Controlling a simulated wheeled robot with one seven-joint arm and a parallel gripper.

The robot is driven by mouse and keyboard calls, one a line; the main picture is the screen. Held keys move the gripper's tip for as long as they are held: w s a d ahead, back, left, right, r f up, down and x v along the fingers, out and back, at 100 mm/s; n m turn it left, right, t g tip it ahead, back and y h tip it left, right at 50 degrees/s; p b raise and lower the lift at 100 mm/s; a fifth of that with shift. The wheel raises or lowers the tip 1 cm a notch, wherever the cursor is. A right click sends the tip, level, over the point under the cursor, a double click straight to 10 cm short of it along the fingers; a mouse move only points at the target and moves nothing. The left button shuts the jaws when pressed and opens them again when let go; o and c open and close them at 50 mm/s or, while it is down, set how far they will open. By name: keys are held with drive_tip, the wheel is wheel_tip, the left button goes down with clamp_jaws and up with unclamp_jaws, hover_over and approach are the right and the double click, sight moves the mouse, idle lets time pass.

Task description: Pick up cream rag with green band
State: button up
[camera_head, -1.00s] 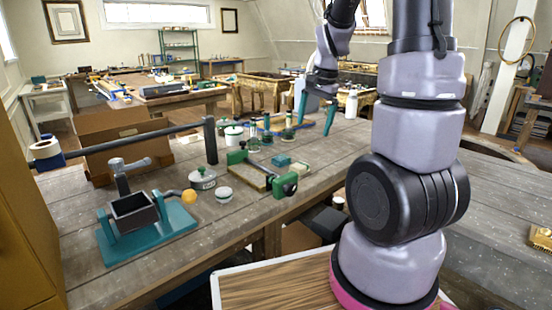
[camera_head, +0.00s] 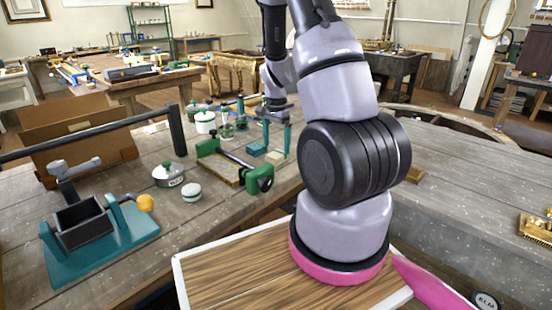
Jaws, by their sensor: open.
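My gripper (camera_head: 276,136) is over the far part of the grey workbench (camera_head: 225,228), with its two teal fingers apart and pointing down. A small pale cream item (camera_head: 277,156) lies on the bench just below the fingers. It may be the cream rag, but it is too small and too partly covered to make out a green band. I cannot tell whether the fingers touch it. A teal block (camera_head: 256,149) lies just left of it.
A green clamp (camera_head: 262,180) lies nearer on the bench. Jars and bottles, including a white canister (camera_head: 205,122), stand left of the gripper.

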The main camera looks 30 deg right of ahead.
sight(277, 154)
wheel_tip(277, 154, down, 4)
drive_tip(key=shift+s+f, duration=0.1)
drive_tip(key=shift+s, duration=0.05)
drive_tip(key=c, duration=1.3)
drive_tip(key=shift+c, duration=0.2)
wheel_tip(277, 154, up, 10)
drive_tip(key=o, duration=0.5)
drive_tip(key=c, duration=0.4)
